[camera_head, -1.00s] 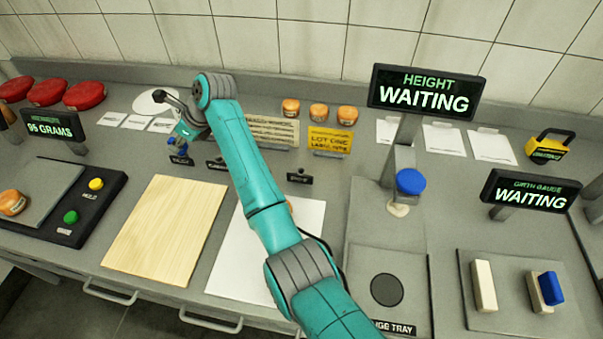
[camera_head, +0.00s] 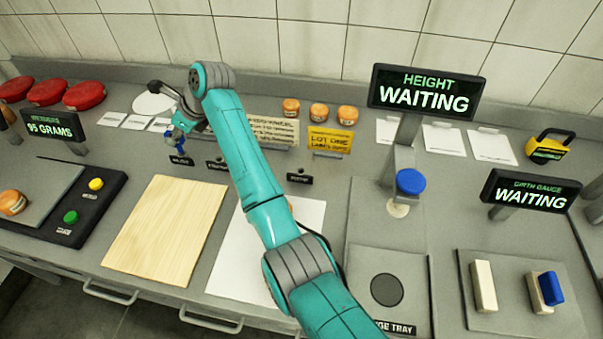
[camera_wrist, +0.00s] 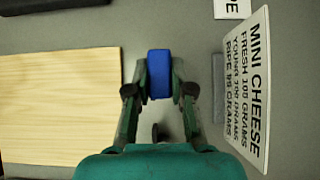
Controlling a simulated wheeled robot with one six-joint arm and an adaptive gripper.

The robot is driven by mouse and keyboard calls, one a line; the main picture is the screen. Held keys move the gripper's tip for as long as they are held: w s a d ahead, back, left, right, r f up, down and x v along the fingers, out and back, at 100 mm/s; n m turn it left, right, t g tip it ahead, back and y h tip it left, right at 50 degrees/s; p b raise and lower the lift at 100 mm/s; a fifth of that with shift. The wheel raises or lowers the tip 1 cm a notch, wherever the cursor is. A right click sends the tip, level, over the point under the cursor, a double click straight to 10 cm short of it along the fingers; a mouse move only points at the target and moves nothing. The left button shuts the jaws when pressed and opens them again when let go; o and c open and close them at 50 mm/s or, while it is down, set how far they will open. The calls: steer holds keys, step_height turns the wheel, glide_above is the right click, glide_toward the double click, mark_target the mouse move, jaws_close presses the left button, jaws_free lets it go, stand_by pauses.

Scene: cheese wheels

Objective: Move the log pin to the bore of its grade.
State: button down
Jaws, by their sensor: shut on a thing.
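My gripper (camera_head: 172,140) is shut on the blue log pin (camera_wrist: 159,73), which shows between the fingertips in the wrist view. In the head view the pin is small and partly hidden by the gripper, near the row of dark label plates. Those plates (camera_head: 181,160), (camera_head: 217,165) and (camera_head: 299,178) stand behind the boards; their words are too small to read surely. The bores are not clearly seen; my arm covers part of the row. A cheese (camera_head: 12,202) is on the weigher, whose display (camera_head: 52,124) reads 95 GRAMS.
The grade card (camera_wrist: 250,90) lists fresh, young and ripe weights, right of the gripper. A wooden board (camera_head: 165,230) and white sheet (camera_head: 240,270) lie in front. Several orange cheeses (camera_head: 318,112) stand behind. The height display (camera_head: 425,92) and girth display (camera_head: 530,192) read WAITING.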

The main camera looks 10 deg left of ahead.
steer(key=shift+r, duration=1.1)
steer(key=shift+r, duration=1.45)
